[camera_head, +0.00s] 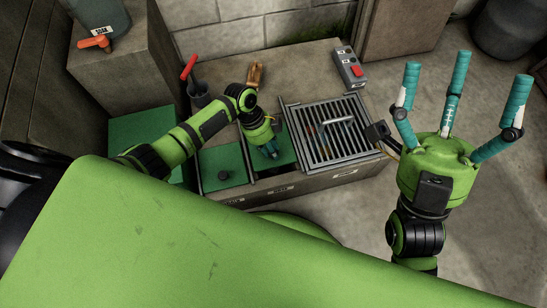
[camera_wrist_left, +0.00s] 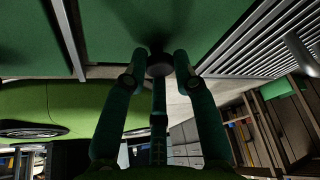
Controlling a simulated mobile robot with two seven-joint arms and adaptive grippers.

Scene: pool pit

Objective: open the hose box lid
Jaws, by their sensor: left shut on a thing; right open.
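A low box unit has green lids and small front labels that I can hardly read. My left gripper (camera_head: 268,151) is shut at the middle green lid (camera_head: 286,150). In the left wrist view, the left gripper's fingers (camera_wrist_left: 160,72) close around a dark round knob (camera_wrist_left: 159,58) on the green lid (camera_wrist_left: 120,28). A dark strip shows along the front of the middle lid; I cannot tell whether it is gap or shadow. My right gripper (camera_head: 464,82) is open and empty, raised right of the unit.
A metal grate (camera_head: 325,118) with a handle covers the right compartment. A stone wall stands behind. Concrete floor (camera_head: 495,215) is clear at right.

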